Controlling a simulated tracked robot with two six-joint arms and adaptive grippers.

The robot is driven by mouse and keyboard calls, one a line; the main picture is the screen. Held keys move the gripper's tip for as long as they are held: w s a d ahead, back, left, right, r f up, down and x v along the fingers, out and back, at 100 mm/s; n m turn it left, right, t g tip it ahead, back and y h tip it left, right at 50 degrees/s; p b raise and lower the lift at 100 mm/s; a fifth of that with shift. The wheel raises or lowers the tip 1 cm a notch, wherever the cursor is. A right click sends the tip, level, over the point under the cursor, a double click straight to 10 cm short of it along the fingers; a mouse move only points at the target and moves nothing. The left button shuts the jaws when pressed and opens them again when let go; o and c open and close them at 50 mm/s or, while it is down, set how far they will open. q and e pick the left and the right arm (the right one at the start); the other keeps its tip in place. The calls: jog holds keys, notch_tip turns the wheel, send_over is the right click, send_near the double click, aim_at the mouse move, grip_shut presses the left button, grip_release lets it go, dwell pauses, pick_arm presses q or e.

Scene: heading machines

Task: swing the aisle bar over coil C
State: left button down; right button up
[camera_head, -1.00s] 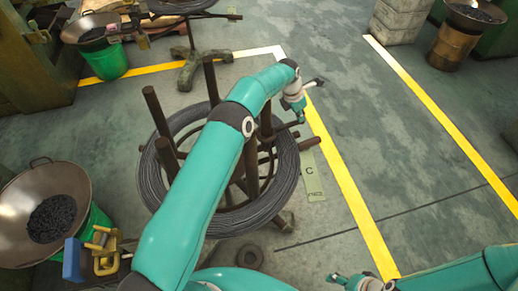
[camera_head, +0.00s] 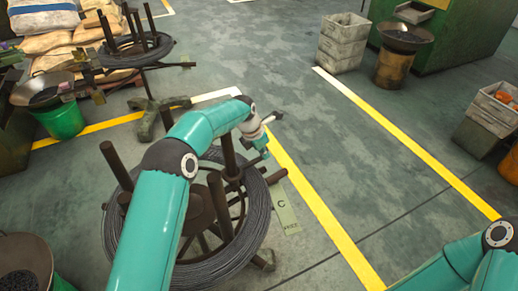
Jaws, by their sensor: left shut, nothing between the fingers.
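Coil C is a ring of grey wire (camera_head: 258,212) on a brown stand with upright posts, left of centre. The floor label C (camera_head: 284,207) lies at its right. A short brown bar (camera_head: 276,177) sticks out from the coil's right side toward the yellow line; I cannot tell if it is the aisle bar. My left arm crosses over the coil and hides much of its left half. My left gripper (camera_head: 273,117) is small, dark, shut and empty, above the floor beyond the coil's upper right edge, apart from the bar. My right arm shows at lower right, its gripper out of frame.
Yellow floor lines (camera_head: 320,210) run right of the coil, with clear floor between them. Another coil stand (camera_head: 140,55), a green bucket (camera_head: 62,120) and sacks (camera_head: 50,38) are at upper left. Crates (camera_head: 343,42) and a rusty drum (camera_head: 394,67) stand at the back right.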

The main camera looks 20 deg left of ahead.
pick_arm(q)
jog(key=shift+s+d+r, duration=0.1)
jog(key=shift+s+r, duration=0.2)
jog(key=shift+r, duration=0.55)
jog(key=shift+s+d+r, duration=0.1)
jog(key=shift+s+r, duration=0.2)
jog(key=shift+r, duration=0.6)
jog(key=shift+s+d+r, duration=0.1)
jog(key=shift+s+r, duration=0.2)
jog(key=shift+r, duration=0.55)
